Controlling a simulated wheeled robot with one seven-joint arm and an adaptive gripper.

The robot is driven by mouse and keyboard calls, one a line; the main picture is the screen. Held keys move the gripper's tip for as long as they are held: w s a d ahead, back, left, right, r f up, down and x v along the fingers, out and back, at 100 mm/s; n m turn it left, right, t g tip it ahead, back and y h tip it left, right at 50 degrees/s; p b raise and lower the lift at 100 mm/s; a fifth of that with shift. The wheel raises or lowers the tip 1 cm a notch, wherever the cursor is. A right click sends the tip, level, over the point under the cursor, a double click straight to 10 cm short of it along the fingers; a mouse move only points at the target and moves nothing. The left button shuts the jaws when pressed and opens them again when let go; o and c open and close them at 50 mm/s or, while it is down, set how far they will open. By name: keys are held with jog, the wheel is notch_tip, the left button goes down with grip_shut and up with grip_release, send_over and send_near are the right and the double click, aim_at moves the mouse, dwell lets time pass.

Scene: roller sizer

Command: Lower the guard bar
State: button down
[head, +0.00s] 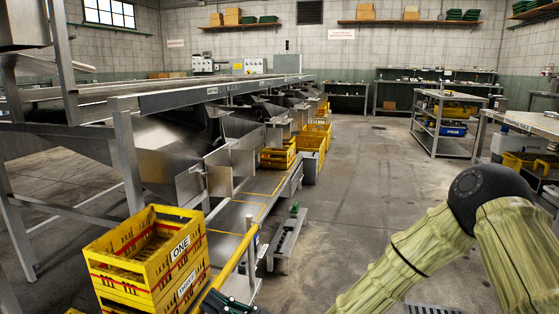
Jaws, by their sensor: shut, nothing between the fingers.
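The guard bar (233,264) looks to be the yellow bar in the lower middle of the head view. It runs slantwise from the bottom edge up to a thin grey post (250,245) beside the sizer's outlet side. I cannot tell from this view how far it is raised. My gripper (230,305) shows only in part, as dark green finger pieces at the bottom edge, close to the bar's near end. It looks shut and empty. Whether it touches the bar cannot be told. My wrist is out of view.
Yellow crates (150,258) are stacked at the lower left, in front of the sizer frame (190,97). More yellow crates (311,150) stand along the outlets. A grey cart (446,143) stands at the right. The floor (350,190) between is clear.

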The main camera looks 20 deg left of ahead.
jog(key=shift+s+d+f+n+b, duration=0.15)
jog(key=shift+f+n+b, duration=0.2)
jog(key=shift+f, duration=0.65)
jog(key=shift+s, duration=0.1)
notch_tip(320, 180, up, 6)
jog(key=p, duration=0.4)
jog(key=p+v, duration=0.1)
jog(key=v, duration=0.9)
jog(key=shift+d, duration=0.35)
jog(key=shift+f, duration=0.1)
